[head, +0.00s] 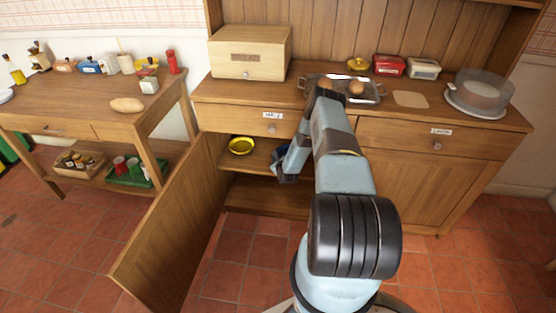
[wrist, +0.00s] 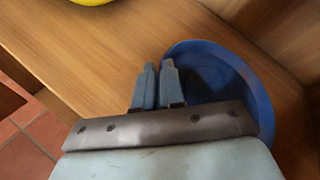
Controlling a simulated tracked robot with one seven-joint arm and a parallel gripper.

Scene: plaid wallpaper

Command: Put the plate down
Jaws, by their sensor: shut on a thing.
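The blue plate (wrist: 250,85) is in the wrist view, right of and partly behind my fingers. My gripper (wrist: 158,70) is shut on its near rim. The plate lies low over the wooden cupboard shelf (head: 262,158); I cannot tell whether it touches the shelf. In the head view only a small blue part of the plate (head: 283,151) shows beside my arm. My gripper's fingertips are hard to make out there. A yellow dish (head: 241,145) sits on the same shelf to the left, and its edge shows in the wrist view (wrist: 92,1).
The cupboard door (head: 172,225) stands open at the left. A drawer front (head: 240,119) is above the shelf opening. The counter above holds a wooden bread box (head: 250,52) and a metal tray (head: 315,89). Bare shelf lies between the yellow dish and the blue plate.

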